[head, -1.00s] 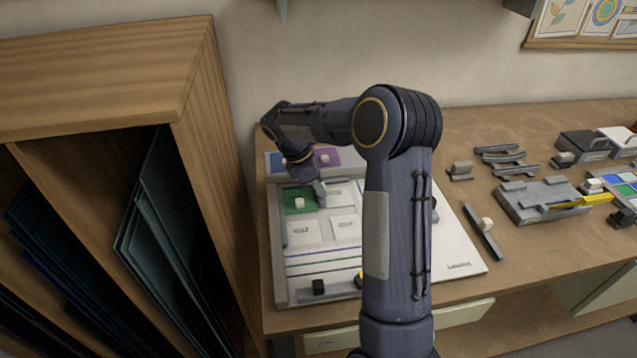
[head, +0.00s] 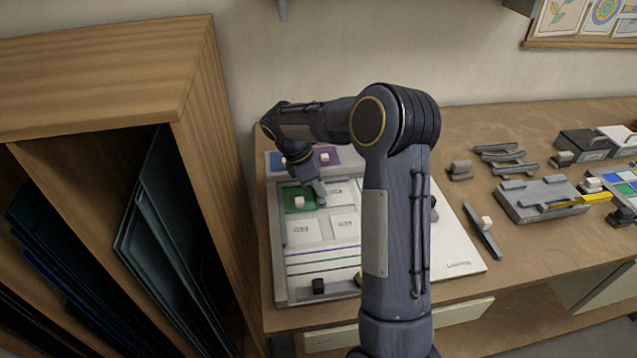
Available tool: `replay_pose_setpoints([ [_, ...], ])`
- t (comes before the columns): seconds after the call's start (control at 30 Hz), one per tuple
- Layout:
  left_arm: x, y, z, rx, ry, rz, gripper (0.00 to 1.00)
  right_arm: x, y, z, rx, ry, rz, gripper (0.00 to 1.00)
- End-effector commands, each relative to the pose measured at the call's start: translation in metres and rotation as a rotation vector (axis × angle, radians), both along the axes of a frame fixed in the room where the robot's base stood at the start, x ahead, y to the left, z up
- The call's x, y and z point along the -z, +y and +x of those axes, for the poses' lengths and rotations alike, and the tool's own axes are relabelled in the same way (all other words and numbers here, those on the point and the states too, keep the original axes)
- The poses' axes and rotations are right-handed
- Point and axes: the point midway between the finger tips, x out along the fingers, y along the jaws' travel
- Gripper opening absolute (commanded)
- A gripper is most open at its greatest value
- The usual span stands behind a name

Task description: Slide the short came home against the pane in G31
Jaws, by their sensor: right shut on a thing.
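A green pane (head: 292,193) with a pale knob lies in the upper left cell of the white layout board (head: 458,254). My right gripper (head: 319,190) reaches down at the right edge of this pane, by the border with the white cell beside it. It is shut on the short came, which is mostly hidden by the fingers. I cannot tell whether the came touches the pane. The cell labels are too small to read surely, so I cannot confirm G31. My left gripper is out of view.
Blue (head: 275,161) and purple (head: 327,157) panes lie behind the board. A long dark came with a pale knob (head: 486,223) lies right of it. A grey block (head: 540,200) with a yellow tool stands further right. A wooden rack (head: 215,190) borders the left.

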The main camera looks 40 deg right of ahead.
Motion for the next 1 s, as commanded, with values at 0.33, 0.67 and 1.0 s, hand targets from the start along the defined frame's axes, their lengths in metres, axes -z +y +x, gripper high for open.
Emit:
replay_pose_setpoints([
  [0.33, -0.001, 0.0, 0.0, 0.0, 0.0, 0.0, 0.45, 0.0, 0.002, 0.001, -0.001, 0.001, 0.001, 0.0],
  [0.67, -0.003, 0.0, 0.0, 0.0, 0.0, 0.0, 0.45, 0.0, 0.006, 0.003, -0.001, 0.001, 0.001, 0.0],
  [1.0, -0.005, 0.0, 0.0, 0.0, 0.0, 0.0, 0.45, 0.001, 0.011, 0.005, 0.0, 0.001, 0.002, 0.0],
])
